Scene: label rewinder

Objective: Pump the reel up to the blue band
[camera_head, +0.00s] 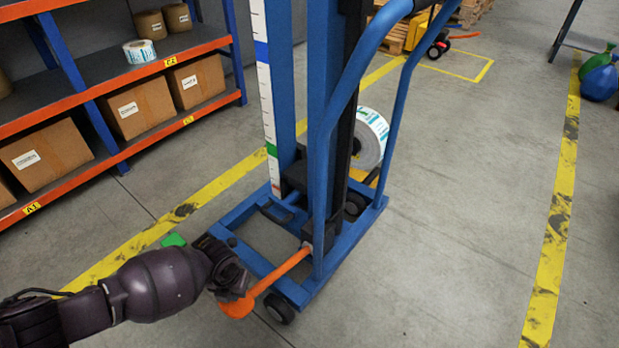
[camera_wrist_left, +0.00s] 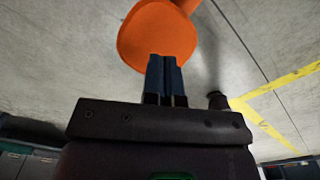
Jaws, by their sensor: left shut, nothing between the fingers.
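A blue wheeled lift stacker (camera_head: 324,130) stands in the middle of the head view. Its white scale strip (camera_head: 266,95) has a blue band (camera_head: 261,51) high up and a green band low down. The reel (camera_head: 370,138), white with a printed label, sits low behind the mast. An orange pump lever (camera_head: 284,270) sticks out low at the front and ends in a round orange pad. My left gripper (camera_head: 238,290) is at this pad. In the left wrist view the closed fingertips (camera_wrist_left: 165,62) meet the orange pad (camera_wrist_left: 157,35) edge, with nothing between them. My right gripper is out of view.
An orange and blue shelf (camera_head: 150,66) with cardboard boxes (camera_head: 140,106) and rolls stands at the left. Yellow floor lines (camera_head: 557,230) run on both sides. A pallet stands at the back. The floor right of the stacker is clear.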

